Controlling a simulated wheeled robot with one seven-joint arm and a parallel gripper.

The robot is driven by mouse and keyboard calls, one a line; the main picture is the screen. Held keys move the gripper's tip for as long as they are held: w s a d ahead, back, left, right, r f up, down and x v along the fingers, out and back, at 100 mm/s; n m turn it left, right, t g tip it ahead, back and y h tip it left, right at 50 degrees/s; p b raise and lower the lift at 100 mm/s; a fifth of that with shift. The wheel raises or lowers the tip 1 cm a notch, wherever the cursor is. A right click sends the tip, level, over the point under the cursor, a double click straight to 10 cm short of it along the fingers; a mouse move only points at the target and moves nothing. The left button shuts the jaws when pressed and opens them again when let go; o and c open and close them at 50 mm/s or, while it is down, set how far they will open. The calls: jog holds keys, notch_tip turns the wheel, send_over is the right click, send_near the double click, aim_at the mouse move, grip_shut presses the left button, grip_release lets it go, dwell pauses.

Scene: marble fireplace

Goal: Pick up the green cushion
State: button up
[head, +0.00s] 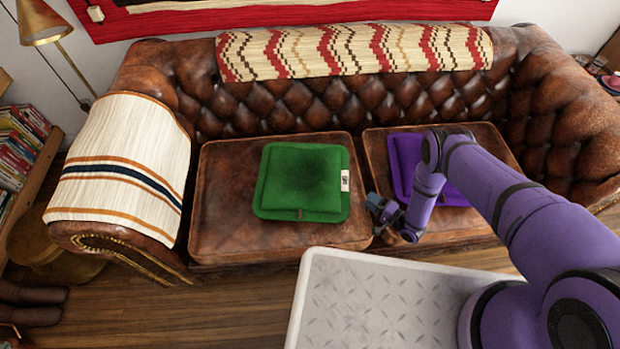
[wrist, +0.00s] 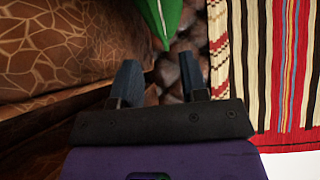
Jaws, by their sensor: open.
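The green cushion (head: 302,181) lies flat on the left seat of the brown leather sofa, with a small white tag on its right edge. In the wrist view part of the green cushion (wrist: 158,18) shows at the top, beyond the fingertips. My gripper (head: 376,212) is just right of the cushion, near the front of the sofa seat and apart from the cushion. In the wrist view my gripper (wrist: 159,75) has its two fingers spread with nothing between them.
A purple cushion (head: 405,165) lies on the right seat, partly hidden by my arm. The sofa's arms and tufted back (head: 300,105) rise around the seats. A striped throw (head: 125,165) covers the left armrest. The left seat (head: 222,180) is bare around the cushion.

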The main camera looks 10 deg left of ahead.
aim_at(348, 188)
jog(key=shift+s+f, duration=0.3)
jog(key=shift+s, duration=0.15)
jog(key=x, duration=0.5)
jog(key=shift+s+r+x, duration=0.1)
jog(key=shift+s+x, duration=0.05)
jog(key=shift+x, duration=1.2)
jog(key=shift+s+r+x, duration=0.15)
jog(key=shift+x, duration=1.15)
jog(key=shift+a, duration=0.2)
grip_shut()
